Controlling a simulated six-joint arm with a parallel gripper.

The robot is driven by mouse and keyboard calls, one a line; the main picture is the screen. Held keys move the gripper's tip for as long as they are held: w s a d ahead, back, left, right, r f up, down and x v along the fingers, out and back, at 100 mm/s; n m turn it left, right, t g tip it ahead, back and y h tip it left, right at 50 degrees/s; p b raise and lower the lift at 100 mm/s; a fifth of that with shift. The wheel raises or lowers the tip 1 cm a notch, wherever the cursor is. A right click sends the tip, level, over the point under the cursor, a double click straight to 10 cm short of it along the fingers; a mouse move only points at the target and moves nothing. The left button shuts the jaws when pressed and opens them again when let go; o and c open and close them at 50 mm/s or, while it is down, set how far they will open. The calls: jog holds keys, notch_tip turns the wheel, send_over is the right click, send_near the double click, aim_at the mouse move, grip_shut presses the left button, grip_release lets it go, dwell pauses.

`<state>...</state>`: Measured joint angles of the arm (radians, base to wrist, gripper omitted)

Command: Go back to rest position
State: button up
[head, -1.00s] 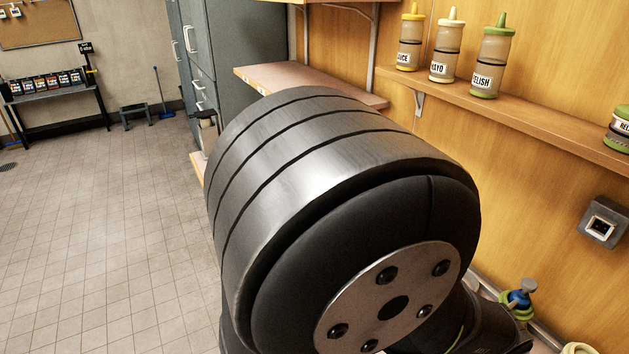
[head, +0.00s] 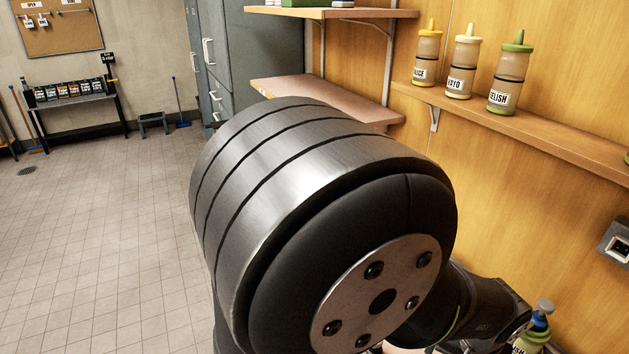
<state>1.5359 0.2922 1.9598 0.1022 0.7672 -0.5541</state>
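A large joint of my own arm fills the middle of the head view and hides much of what lies behind and below it. My gripper does not show clearly; only a dark arm link reaches toward the lower right. Beside that link, at the bottom right, is a bottle (head: 541,322) with a blue and grey top and a green part, partly cut by the frame edge. Whether anything holds it cannot be told.
Sauce, mayo and relish bottles (head: 461,68) stand on a wooden wall shelf (head: 560,140). A dark wall socket (head: 618,243) is at the right edge. Open tiled floor (head: 100,230) lies left.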

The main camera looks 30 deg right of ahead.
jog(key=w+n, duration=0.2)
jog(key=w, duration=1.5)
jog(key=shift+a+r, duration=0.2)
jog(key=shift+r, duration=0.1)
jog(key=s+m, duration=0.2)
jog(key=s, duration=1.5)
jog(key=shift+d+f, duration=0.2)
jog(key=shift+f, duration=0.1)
